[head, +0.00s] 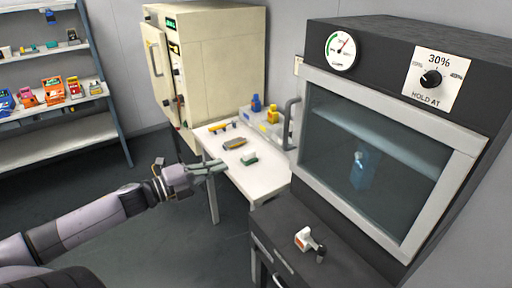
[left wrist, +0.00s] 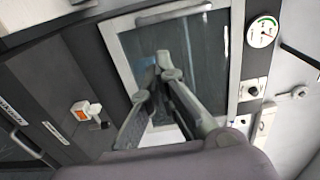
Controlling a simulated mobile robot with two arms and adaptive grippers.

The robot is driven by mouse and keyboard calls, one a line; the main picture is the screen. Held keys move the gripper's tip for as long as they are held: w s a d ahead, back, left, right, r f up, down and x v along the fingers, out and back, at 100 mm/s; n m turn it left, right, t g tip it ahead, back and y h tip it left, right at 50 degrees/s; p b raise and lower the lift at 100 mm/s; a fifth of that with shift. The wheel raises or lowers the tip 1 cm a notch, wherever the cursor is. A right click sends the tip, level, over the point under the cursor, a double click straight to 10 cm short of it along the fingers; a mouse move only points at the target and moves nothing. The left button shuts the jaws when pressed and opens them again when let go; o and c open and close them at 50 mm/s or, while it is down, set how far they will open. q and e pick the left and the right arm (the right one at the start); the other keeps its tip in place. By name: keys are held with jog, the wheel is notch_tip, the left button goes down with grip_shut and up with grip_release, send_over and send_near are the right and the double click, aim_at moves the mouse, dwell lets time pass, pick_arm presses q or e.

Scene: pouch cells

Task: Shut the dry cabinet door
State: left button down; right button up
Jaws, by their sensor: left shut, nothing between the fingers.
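The dry cabinet (head: 400,35) is the dark box at the right, with a round gauge and a "30% HOLD AT" knob. Its glass door has a pale frame (head: 412,118) and a grey handle (head: 289,122) at its left edge. The door lies close to the cabinet front; I cannot tell whether it is fully shut. In the left wrist view, the door (left wrist: 122,50) shows beyond my fingers. My left gripper (head: 224,166) is shut and empty, left of the cabinet and apart from the handle in the head view. My right gripper is not in view.
A white table (head: 262,178) with small items stands behind my left gripper. A cream cabinet (head: 222,60) stands at the back, its door ajar. A white-and-orange object (head: 304,238) lies on the dark ledge below the door. Shelves are at left; the floor between is clear.

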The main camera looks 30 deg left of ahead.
pick_arm(q)
jog(key=p+x, duration=0.2)
jog(key=x, duration=1.1)
jog(key=shift+p, duration=0.3)
